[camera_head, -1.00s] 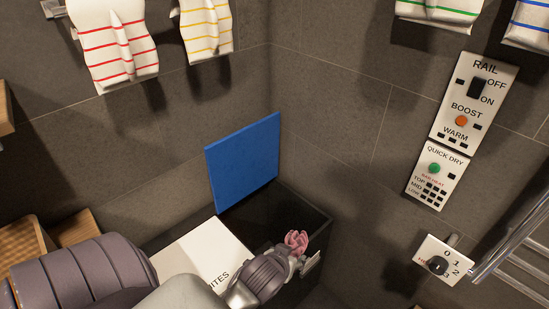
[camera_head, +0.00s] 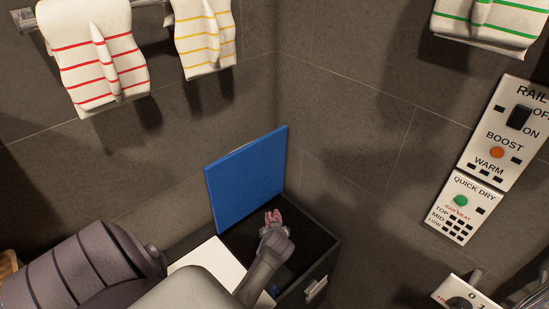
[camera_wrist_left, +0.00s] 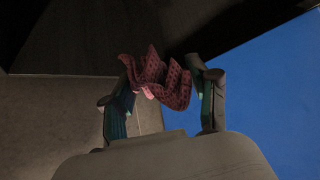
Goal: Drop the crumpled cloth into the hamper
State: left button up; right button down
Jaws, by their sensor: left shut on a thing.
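The crumpled pink cloth (camera_head: 273,217) is held at the tip of my left gripper (camera_head: 274,232), over the dark hamper (camera_head: 323,262). In the left wrist view the cloth (camera_wrist_left: 158,78) sits between the two fingers of the left gripper (camera_wrist_left: 160,90), bunched up and patterned. The hamper is a black open-topped box with its blue lid (camera_head: 247,180) standing raised at the back. The white panel (camera_head: 208,262) lies beside the opening, partly covered by my arm. My right gripper is in neither view.
Striped towels, one red (camera_head: 95,55) and one yellow (camera_head: 204,38), hang at the upper left. A green-striped towel (camera_head: 487,22) hangs upper right. Switch panels (camera_head: 505,135) are on the right wall. The tiled corner wall stands close behind the lid.

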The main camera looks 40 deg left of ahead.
pick_arm(q)
jog(key=shift+f+b, duration=1.45)
jog(key=shift+f, duration=0.55)
jog(key=o, duration=1)
jog(key=shift+o, duration=0.6)
jog(key=shift+r, duration=0.1)
jog(key=v, duration=1.2)
